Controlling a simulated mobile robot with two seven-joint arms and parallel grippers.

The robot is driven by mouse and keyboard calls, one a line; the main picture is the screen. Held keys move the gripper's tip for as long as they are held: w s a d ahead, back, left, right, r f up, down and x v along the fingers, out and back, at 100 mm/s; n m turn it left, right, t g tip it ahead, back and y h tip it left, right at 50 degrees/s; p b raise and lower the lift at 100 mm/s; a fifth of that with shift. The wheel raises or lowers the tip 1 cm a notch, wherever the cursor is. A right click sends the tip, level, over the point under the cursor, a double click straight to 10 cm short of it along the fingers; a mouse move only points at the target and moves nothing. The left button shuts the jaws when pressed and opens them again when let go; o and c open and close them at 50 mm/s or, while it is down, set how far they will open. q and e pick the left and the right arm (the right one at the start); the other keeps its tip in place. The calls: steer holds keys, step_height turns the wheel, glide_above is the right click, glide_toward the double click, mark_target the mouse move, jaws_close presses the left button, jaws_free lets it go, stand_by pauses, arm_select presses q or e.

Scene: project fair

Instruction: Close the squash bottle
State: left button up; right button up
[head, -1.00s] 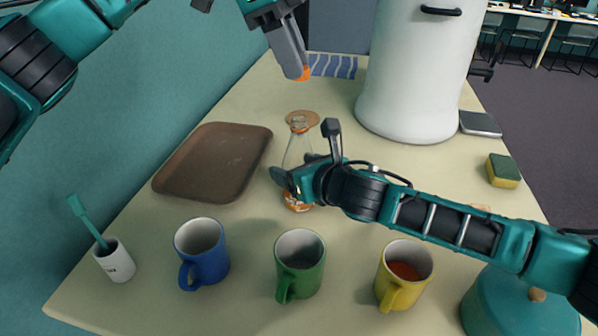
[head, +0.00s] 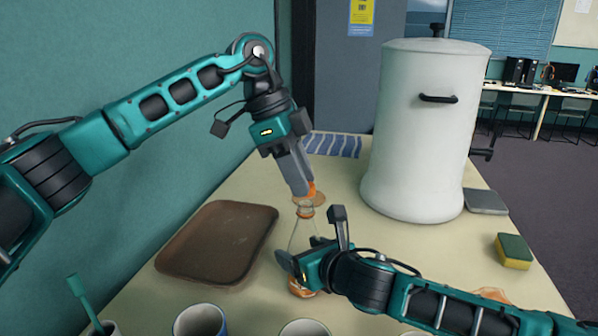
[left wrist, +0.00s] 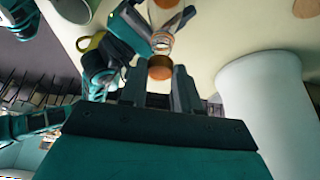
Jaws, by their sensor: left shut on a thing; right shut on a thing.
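The clear squash bottle (head: 300,236) stands upright on the table, its open neck upward and orange showing near its base. My right gripper (head: 314,250) is shut around the bottle's body and hides part of it. My left gripper (head: 305,189) points down over the bottle, shut on an orange cap (head: 311,188). In the left wrist view the cap (left wrist: 160,68) sits between the fingertips, close to the bottle's mouth (left wrist: 161,42). Whether cap and rim touch, I cannot tell.
A brown tray (head: 218,240) lies left of the bottle. A large white urn (head: 425,130) stands behind to the right. Mugs stand at the front edge of the view.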

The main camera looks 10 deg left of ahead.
arm_select(q)
steer(key=shift+f, duration=0.85)
steer(key=shift+f, duration=0.55)
